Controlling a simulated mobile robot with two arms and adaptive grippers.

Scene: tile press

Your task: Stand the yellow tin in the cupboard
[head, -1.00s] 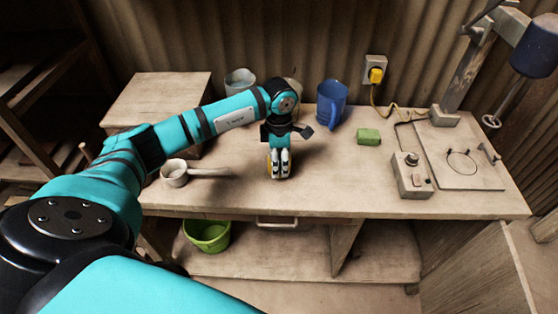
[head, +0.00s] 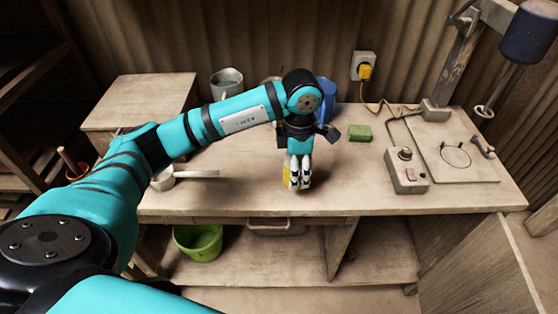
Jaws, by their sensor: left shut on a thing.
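My left gripper (head: 299,184) points down over the front middle of the worktop and is shut on the yellow tin (head: 287,177). Only a yellow strip of the tin shows at the left of the fingers; the fingers hide the rest. I cannot tell whether its base touches the worktop. Below the worktop is an open cupboard space (head: 372,250) with a low shelf and an upright divider. A wooden box-like unit (head: 140,92) stands at the back left of the worktop; its front is mostly hidden by my arm. My right gripper is out of view.
A blue mug (head: 327,92) is partly behind my wrist. A green block (head: 359,132), a control box (head: 405,171) and a board (head: 458,150) lie to the right. A white ladle (head: 190,175) lies left. A green bucket (head: 198,241) stands below.

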